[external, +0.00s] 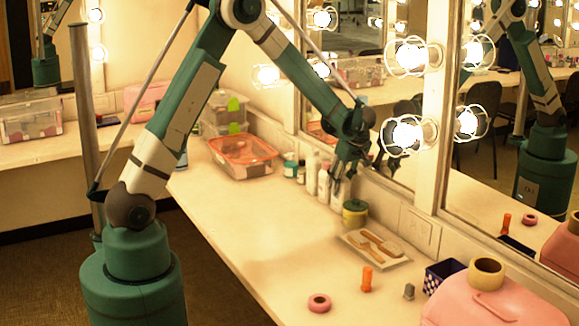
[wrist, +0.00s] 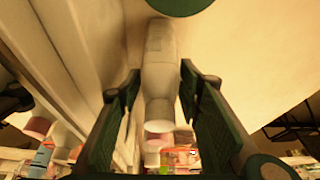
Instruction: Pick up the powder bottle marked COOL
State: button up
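The row of bottles and jars stands along the mirror wall. My gripper (external: 347,172) is over the near end of this row, pointing down. In the wrist view a pale white bottle (wrist: 160,72) lies between my two fingers (wrist: 160,88). The fingers are spread, with a gap visible on each side of the bottle. In the external view a white bottle (external: 339,191) shows just under the gripper, with other white bottles (external: 323,183) beside it. No COOL marking is readable on any bottle, so I cannot tell which one bears it.
A green-lidded jar (external: 355,213) stands close by on the near side. A tray with brushes (external: 374,247) is nearer, and a lidded orange-rimmed container (external: 242,157) is farther back. Bulbs and the mirror wall are close on the right. The counter's left part is clear.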

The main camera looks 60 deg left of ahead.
jog(key=shift+f, duration=0.1)
jog(key=shift+b+x, duration=0.45)
jog(key=shift+x, duration=2.1)
jog(key=shift+c, duration=0.6)
jog(key=c, duration=0.7)
